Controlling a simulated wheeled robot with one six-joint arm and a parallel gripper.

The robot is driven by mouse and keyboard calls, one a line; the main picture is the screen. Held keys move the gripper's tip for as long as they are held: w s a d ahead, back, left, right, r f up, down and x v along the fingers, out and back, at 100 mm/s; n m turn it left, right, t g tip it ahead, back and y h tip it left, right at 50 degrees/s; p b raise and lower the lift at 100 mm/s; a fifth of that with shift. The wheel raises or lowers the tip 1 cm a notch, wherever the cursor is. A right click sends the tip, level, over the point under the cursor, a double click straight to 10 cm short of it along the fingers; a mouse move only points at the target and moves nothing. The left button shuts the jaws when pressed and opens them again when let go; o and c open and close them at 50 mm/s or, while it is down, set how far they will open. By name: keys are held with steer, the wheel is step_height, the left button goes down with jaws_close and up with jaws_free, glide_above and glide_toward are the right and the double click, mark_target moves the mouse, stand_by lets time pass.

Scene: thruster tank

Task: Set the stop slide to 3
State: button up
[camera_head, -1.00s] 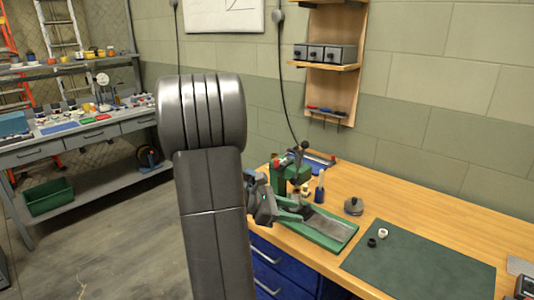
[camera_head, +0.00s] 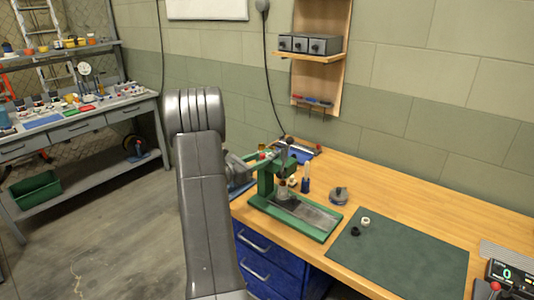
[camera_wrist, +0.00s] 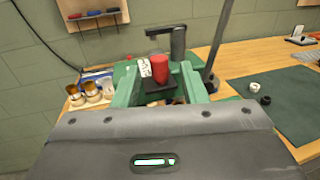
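The green bench press (camera_head: 266,180) stands on the wooden bench, with a grey bed on its green base (camera_head: 318,234). In the wrist view a red cylindrical knob (camera_wrist: 160,68) sits above a dark plate, beside a small white label (camera_wrist: 145,68) with dark marks. They may belong to the stop slide; its setting is too small to read. My gripper (camera_wrist: 160,88) has two green fingers apart, one on each side of the red knob in the picture. Contact cannot be seen. In the head view my gripper is mostly hidden behind my arm and the press.
A dark post (camera_wrist: 178,42) and a thin rod (camera_wrist: 218,45) rise near the knob. Gold-topped jars (camera_wrist: 78,92) stand at left. A grey round item (camera_head: 339,195) and a green mat (camera_head: 400,252) with small rings lie right of the press. Wall shelves hang behind.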

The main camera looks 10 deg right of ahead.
mark_target(267, 156)
steer(key=shift+p+x, duration=0.5)
steer(key=shift+x, duration=1.85)
